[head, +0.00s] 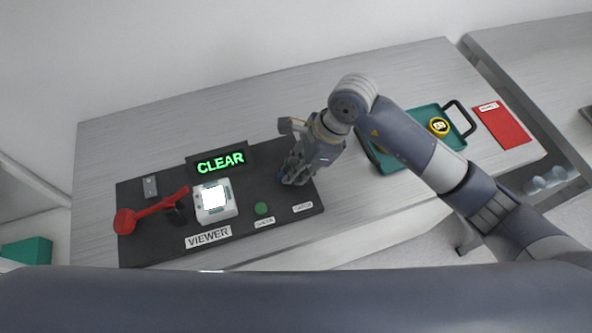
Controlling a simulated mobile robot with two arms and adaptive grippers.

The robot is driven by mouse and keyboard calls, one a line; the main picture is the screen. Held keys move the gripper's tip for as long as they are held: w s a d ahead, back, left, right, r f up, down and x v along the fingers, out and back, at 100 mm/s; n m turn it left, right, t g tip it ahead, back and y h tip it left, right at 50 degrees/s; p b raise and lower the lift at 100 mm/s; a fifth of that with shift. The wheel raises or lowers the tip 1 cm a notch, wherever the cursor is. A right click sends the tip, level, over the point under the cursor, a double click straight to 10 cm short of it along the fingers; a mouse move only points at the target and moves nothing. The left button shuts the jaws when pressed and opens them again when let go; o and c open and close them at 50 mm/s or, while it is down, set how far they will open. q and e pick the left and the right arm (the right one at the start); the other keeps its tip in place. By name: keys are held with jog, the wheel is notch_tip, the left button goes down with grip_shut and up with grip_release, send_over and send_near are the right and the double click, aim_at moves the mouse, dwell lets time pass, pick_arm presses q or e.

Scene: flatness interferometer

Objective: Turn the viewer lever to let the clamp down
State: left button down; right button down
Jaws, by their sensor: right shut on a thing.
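The red viewer lever (155,207) is at the left of the dark viewer base (150,248), its round knob at the lower left and its arm rising to the right. The white viewer block (215,200) with a bright white window stands right of the lever. I cannot make out the clamp for certain. My right gripper (291,174) is low over the right end of the base, well away from the lever. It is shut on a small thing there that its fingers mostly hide. My left gripper is out of view.
A display (221,162) at the back of the base reads CLEAR in green. A green button (262,208) sits at the front. The bench's back left is clear.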

jog(key=m+t+b, duration=0.1)
jog(key=m, duration=0.1)
jog(key=m+b, duration=0.2)
jog(key=shift+s+f+m+t, duration=0.1)
jog(key=shift+f+m+t, duration=0.1)
jog(key=shift+m+t, duration=0.15)
jog(key=m+b, duration=0.1)
jog(key=m+t+h+b, duration=0.1)
jog(key=m+b, duration=0.1)
jog(key=shift+s+a+m+t, duration=0.1)
jog(key=shift+m+t, duration=0.15)
jog(key=m+t+b, duration=0.1)
jog(key=m+b, duration=0.1)
jog(key=m, duration=0.1)
jog(key=shift+r+h, duration=0.1)
jog(key=shift+h, duration=0.3)
jog(key=shift+s+a+r+m+h+b, duration=0.1)
jog(key=shift+m+h+b, duration=0.7)
jog(key=shift+m, duration=0.9)
jog(key=shift+t, duration=0.3)
jog(key=c, duration=1.6)
grip_release()
